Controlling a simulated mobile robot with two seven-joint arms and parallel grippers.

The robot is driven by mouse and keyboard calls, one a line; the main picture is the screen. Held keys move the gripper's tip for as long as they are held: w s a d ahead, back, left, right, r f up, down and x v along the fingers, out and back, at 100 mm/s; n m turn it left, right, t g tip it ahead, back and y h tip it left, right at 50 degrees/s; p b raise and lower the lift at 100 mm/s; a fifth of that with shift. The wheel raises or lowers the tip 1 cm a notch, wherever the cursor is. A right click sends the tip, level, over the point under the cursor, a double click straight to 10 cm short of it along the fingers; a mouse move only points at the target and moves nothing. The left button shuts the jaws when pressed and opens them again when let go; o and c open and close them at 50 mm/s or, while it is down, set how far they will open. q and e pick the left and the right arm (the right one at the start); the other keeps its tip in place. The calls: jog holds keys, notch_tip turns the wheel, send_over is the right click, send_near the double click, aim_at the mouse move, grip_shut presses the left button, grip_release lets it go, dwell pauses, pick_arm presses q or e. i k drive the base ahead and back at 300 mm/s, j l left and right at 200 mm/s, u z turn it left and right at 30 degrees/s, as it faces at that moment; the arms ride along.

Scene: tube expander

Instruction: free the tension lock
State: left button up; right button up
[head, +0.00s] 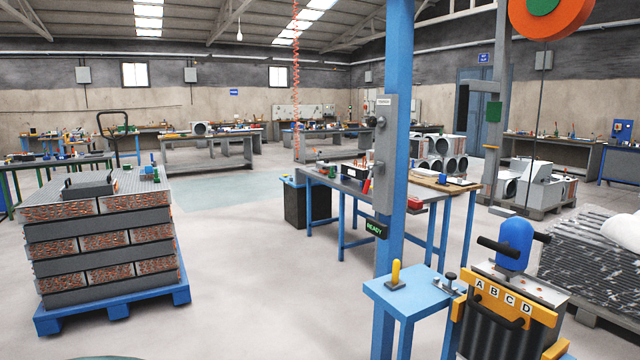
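A blue tool with black side handles (515,245) hangs on a thin cable below an orange and green reel (548,12) at the right. It is just above a machine with a yellow-orange plate marked A B C D (508,297) and a black handle. A small metal clamp-like part with a dark knob (450,281) sits at the plate's left end. A yellow upright lever (396,273) stands on a small blue table (412,292). I cannot tell which part is the tension lock. Neither of my grippers is in view.
A blue post (398,130) with a grey box and a green READY display (375,229) rises behind the small table. A blue pallet (112,305) with stacked crates stands left. A workbench (345,185) stands behind. The floor between is clear.

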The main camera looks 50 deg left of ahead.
aim_at(367, 185)
jog(key=u, duration=1.35)
jog(key=j+z, duration=0.1)
jog(key=z, duration=0.3)
jog(key=i+j+z, duration=0.15)
jog(key=z, duration=0.3)
jog(key=i+j+z, duration=0.1)
jog(key=j+z, duration=0.2)
jog(key=j, duration=0.2)
jog(key=j+z, duration=0.25)
jog(key=j, duration=0.25)
jog(key=j+z, duration=0.2)
jog(key=j, duration=0.85)
